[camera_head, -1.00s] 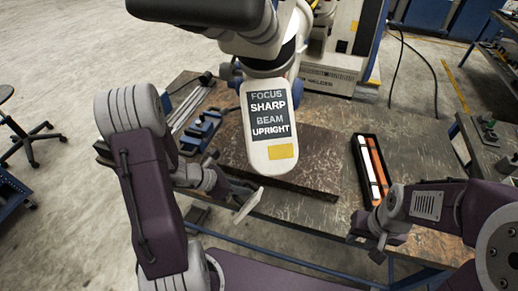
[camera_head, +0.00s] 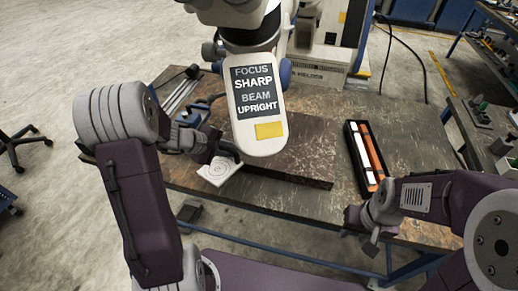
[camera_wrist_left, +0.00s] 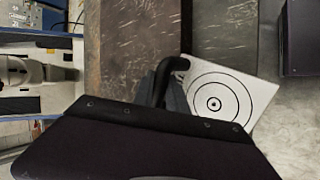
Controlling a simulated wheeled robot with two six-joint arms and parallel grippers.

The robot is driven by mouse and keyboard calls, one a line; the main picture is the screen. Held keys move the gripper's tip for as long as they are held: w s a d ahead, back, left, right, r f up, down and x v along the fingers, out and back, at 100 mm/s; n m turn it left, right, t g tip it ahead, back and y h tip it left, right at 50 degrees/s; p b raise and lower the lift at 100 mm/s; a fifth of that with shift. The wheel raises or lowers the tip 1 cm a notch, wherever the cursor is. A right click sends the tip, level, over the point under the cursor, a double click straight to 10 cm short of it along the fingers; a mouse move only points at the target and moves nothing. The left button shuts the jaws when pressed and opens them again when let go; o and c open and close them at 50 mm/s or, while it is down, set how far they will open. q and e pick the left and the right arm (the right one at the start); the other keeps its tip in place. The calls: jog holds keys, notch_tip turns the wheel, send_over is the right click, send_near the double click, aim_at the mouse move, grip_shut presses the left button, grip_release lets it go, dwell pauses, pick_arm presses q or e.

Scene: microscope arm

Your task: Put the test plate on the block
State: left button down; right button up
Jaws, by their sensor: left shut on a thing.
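The test plate (camera_head: 216,171) is a thin white square with black concentric rings. My left gripper (camera_head: 228,156) is shut on one edge of it and holds it with the rings facing up. The left wrist view also shows the plate (camera_wrist_left: 222,98), partly hidden by the gripper. The block (camera_head: 302,152) seems to be the broad, low, dark slab on the table, right of the plate. In the left wrist view the plate is outside the edge of the slab (camera_wrist_left: 140,40). My right gripper (camera_head: 366,232) is near the table's front edge; its jaw opening is unclear.
The microscope's hanging panel (camera_head: 258,105), marked "FOCUS SHARP BEAM UPRIGHT", hides part of the slab close to my left gripper. A black tray (camera_head: 358,160) with white and orange bars lies at the right. Blue fixtures (camera_head: 192,117) stand at the back left. Bare table (camera_head: 405,140) lies right of the tray.

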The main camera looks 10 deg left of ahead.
pick_arm(q)
jog(key=shift+w+d+f+m+t, duration=0.15)
jog(key=shift+m+t, duration=0.15)
jog(key=shift+t, duration=0.3)
jog(key=w+d+p, duration=0.1)
jog(key=w+d, duration=0.1)
jog(key=w, duration=0.1)
jog(key=w+d+p, duration=0.1)
jog(key=w+d, duration=0.2)
jog(key=w, duration=0.1)
jog(key=w+d+p, duration=0.2)
jog(key=w, duration=0.2)
jog(key=shift+w+d, duration=0.15)
jog(key=shift+w, duration=0.05)
jog(key=shift+w+d, duration=0.1)
jog(key=shift+w, duration=0.1)
jog(key=w, duration=0.1)
jog(key=w+d+p, duration=0.2)
jog(key=shift+w+d+r, duration=0.2)
jog(key=shift+w+r, duration=0.05)
notch_tip(320, 180, down, 2)
jog(key=shift+a, duration=0.1)
jog(key=shift+s, duration=0.1)
jog(key=c, duration=1.3)
grip_release()
